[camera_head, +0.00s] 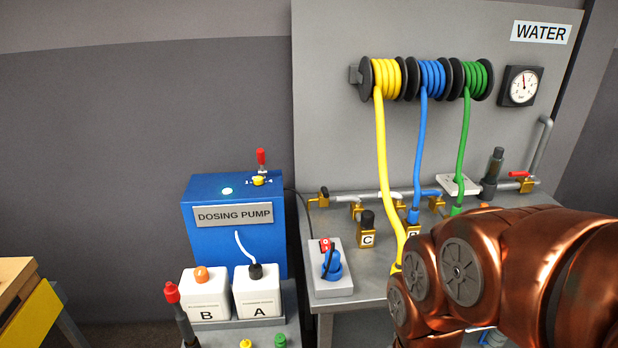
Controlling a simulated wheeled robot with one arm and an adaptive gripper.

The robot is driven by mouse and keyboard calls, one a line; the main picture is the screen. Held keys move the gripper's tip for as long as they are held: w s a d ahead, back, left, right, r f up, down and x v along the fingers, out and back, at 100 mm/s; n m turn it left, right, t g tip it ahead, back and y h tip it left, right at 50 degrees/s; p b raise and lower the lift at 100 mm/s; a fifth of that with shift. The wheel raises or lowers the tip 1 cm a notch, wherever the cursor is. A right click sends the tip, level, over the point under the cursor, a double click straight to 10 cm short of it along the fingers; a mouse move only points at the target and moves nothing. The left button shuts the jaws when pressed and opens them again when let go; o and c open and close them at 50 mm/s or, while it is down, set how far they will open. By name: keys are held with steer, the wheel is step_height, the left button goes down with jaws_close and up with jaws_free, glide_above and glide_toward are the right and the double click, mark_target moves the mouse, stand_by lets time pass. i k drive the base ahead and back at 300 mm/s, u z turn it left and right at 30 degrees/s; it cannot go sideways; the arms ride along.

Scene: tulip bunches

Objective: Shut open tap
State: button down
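Several brass taps sit along the grey pipe at the back of the metal bench. One brass tap (358,211) is above the block marked C (366,239), which has a black top. Another brass tap (437,204) is farther right. A brass valve with a red lever (520,174) is at the right end of the pipe, and its lever lies roughly along the pipe. A brass fitting (322,198) with a dark top is at the left end. I cannot tell which tap is open. My copper arm fills the lower right and hides part of the bench. My gripper is not visible.
Yellow (382,150), blue (421,150) and green (463,150) hoses hang from reels on the panel. A pressure gauge (520,86) is at upper right. A blue dosing pump (233,218) and two white canisters stand left. A switch box (330,268) sits at the bench's left edge.

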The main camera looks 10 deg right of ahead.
mark_target(397, 196)
steer(key=u, duration=0.4)
steer(key=i, duration=0.9)
steer(key=u, duration=0.1)
